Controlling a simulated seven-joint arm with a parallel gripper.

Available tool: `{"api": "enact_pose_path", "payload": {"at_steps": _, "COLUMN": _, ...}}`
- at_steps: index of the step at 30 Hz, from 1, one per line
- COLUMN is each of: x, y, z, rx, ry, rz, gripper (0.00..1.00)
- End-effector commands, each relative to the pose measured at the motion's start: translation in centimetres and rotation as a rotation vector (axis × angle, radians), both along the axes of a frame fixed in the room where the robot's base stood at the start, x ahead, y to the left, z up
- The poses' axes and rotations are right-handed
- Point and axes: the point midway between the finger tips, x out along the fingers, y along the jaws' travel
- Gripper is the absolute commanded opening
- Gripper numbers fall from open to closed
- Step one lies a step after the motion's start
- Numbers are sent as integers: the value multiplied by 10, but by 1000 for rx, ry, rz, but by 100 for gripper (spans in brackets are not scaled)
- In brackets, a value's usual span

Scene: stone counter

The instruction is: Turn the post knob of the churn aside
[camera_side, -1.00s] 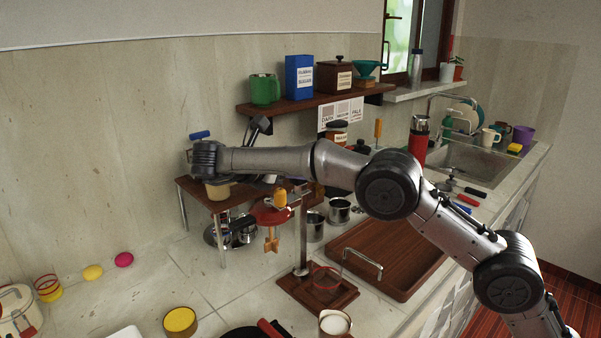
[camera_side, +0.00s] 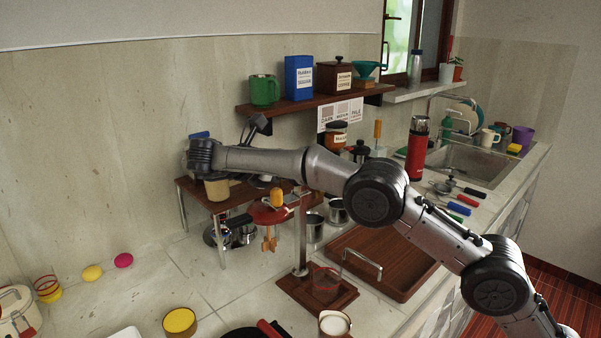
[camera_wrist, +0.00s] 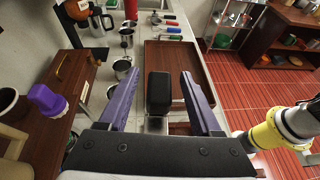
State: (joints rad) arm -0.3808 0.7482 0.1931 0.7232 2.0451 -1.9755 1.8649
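The churn stands on a wooden base (camera_side: 340,295) in the side view. It has a metal post (camera_side: 302,240), a red disc (camera_side: 267,214) with an orange knob (camera_side: 277,197) on top, and a wooden paddle (camera_side: 269,241) hanging below. In the wrist view a dark block-shaped knob (camera_wrist: 158,92) shows between the purple fingers; it appears to be the post knob. My gripper (camera_wrist: 160,74) is open, with a visible gap on each side of the knob. I cannot tell their depth relation exactly. In the side view my fingers are mostly hidden behind the forearm.
A raised wooden stand (camera_side: 190,186) is left of the churn, with a purple-topped object (camera_wrist: 46,100) on it in the wrist view. A wooden tray (camera_side: 390,265) lies right of the churn. A white-filled cup (camera_side: 335,324) is in front. Metal cups (camera_side: 314,227) stand behind.

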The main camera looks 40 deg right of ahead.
Motion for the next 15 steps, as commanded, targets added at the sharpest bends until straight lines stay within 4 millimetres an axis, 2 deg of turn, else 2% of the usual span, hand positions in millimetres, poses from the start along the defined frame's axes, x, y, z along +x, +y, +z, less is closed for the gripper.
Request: {"api": "enact_pose_path", "payload": {"at_steps": 15, "x": 0, "y": 1, "z": -1, "rx": 1, "ry": 4, "rz": 28, "gripper": 65}}
